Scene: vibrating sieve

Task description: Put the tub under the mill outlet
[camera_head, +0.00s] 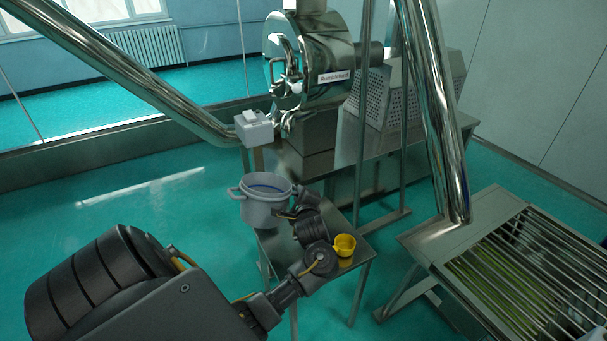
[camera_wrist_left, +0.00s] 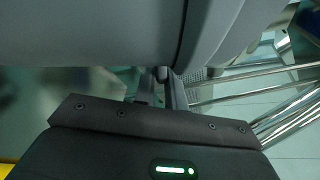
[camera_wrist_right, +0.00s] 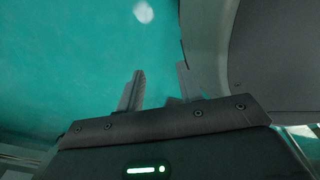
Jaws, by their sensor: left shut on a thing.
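The tub (camera_head: 262,210) is light grey, with a handle on each side and a blue-tinted inside. It is upright at the back left of the small metal table; whether it rests there or hangs just above, I cannot tell. My left gripper (camera_head: 286,214) is at the tub's right side, shut on its handle. In the left wrist view the grey tub wall (camera_wrist_left: 120,35) fills the top, close to the fingers (camera_wrist_left: 165,88). The mill (camera_head: 312,75) is shiny metal, behind and above the tub. My right gripper (camera_wrist_right: 160,88) is open and empty, over the green floor.
A yellow cup (camera_head: 344,245) stands on the small table (camera_head: 346,263), close to my left wrist. A slatted metal grate (camera_head: 525,265) and a thick slanted pipe (camera_head: 436,110) are at the right. A pale box (camera_head: 254,129) is above the tub. The floor at left is clear.

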